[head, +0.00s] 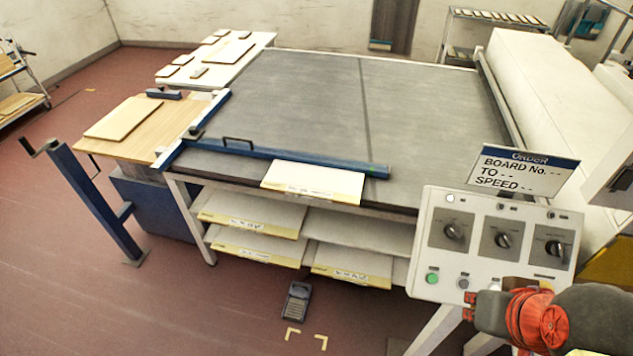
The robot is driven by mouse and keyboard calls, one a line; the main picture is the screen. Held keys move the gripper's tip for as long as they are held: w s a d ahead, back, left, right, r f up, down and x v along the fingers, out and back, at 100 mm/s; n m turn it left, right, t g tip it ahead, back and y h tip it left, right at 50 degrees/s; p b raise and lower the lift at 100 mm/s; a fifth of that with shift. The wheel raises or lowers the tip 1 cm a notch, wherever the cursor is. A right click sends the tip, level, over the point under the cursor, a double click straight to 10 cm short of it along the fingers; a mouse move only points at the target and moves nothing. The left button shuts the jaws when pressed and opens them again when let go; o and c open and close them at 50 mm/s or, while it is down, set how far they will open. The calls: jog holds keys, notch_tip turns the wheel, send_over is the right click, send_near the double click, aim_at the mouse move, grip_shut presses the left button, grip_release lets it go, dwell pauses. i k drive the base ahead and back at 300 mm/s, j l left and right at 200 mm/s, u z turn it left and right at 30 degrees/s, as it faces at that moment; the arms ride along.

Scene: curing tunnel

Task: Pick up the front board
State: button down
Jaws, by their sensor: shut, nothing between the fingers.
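A pale board (314,181) with a yellowish front edge lies at the front edge of the grey belt table, against the blue bar; writing on its edge is too small to read. More labelled boards lie on the shelves below: an upper left one (250,212), a lower left one (255,246) and a lower right one (352,264). Which one is the front board I cannot tell for certain. My gripper (469,306) is at the bottom right, in front of the control panel, shut and empty. It is apart from all the boards.
A blue crank stand (90,200) is at left. A foot pedal (297,301) lies on the floor. Floor at the lower left is clear.

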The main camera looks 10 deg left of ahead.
aim_at(324, 184)
jog(key=i+j, duration=0.1)
jog(key=j, duration=0.3)
jog(key=i+j, duration=0.1)
jog(key=j, duration=0.3)
jog(key=i+j, duration=0.1)
jog(key=j, duration=0.35)
jog(key=i+j, duration=0.1)
jog(key=j, duration=0.3)
jog(key=i+j, duration=0.1)
jog(key=j, duration=0.3)
